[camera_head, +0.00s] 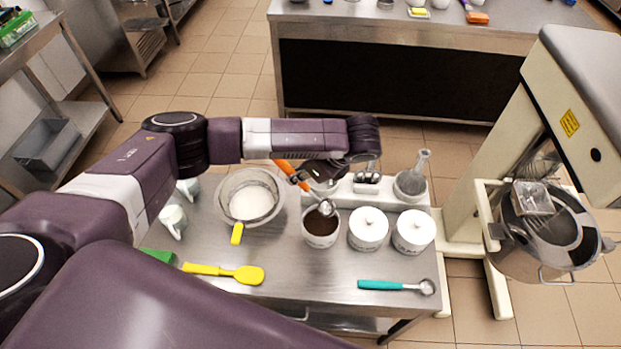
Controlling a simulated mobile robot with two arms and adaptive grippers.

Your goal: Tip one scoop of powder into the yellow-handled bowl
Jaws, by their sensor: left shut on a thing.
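My left gripper (322,170) is shut on an orange-handled scoop (292,174), partly hidden behind my wrist. The scoop's metal head (327,208) is at the mouth of an open white jar (321,240) of dark brown powder (318,224). Whether the head touches the powder or holds any, I cannot tell. The yellow-handled bowl (226,187) stands left of the jar. It is metal, holds white powder (251,203), and its yellow handle (237,234) points toward me. My right gripper is not in view.
Two lidded white jars (368,230) (414,231) stand right of the open jar. A yellow spatula (225,272) and a teal-handled scoop (394,286) lie in front. White jugs (172,219) stand at the left. A large mixer (545,235) stands at the right. The table's front middle is clear.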

